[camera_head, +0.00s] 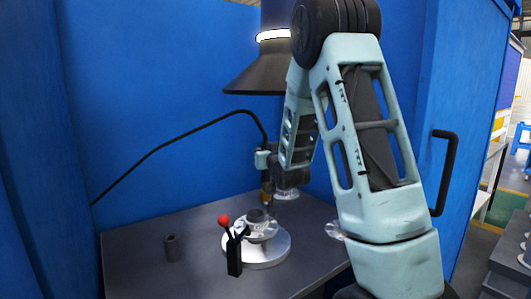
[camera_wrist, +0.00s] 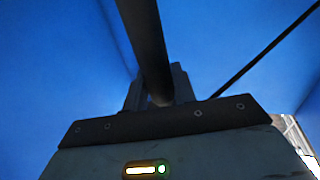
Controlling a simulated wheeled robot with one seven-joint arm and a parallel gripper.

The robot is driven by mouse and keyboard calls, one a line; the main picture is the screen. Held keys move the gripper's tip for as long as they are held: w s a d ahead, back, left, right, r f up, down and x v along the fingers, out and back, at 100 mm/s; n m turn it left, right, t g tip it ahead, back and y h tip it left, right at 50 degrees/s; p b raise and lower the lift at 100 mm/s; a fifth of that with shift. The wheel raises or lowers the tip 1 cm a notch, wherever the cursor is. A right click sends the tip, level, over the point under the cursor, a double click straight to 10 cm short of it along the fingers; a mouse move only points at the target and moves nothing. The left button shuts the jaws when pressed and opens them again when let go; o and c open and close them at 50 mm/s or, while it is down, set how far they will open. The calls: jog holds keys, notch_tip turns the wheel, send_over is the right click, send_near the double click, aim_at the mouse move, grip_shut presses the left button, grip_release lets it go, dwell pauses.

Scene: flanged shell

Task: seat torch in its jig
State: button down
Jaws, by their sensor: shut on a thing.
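The torch (camera_head: 265,187) is a dark slim body with a brass-coloured lower end, hanging roughly upright above the back of the table. A black cable leads from its top to the left. My gripper (camera_head: 265,158) is shut around the torch's upper part. In the wrist view, my gripper (camera_wrist: 158,97) has its dark jaws around a black tube, the torch (camera_wrist: 147,40). A short dark upright cylinder (camera_head: 172,248), seemingly hollow, stands apart at the table's left; it may be the jig, but I cannot tell for sure. The brass tip is close behind the turntable; contact is unclear.
A pale round turntable (camera_head: 270,252) carries a whitish flanged shell (camera_head: 258,230) with a dark centre. A black clamp post (camera_head: 234,258) with a red knob (camera_head: 224,220) stands in front. The dark table (camera_head: 130,270) is mostly bare at left. A hood (camera_head: 262,75) hangs above.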

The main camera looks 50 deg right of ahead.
aim_at(266, 180)
jog(key=shift+f+b, duration=1.7)
jog(key=shift+b, duration=0.05)
jog(key=c, duration=1.1)
grip_release()
jog(key=shift+r, duration=0.1)
jog(key=shift+o, duration=0.2)
jog(key=shift+s+a, duration=0.1)
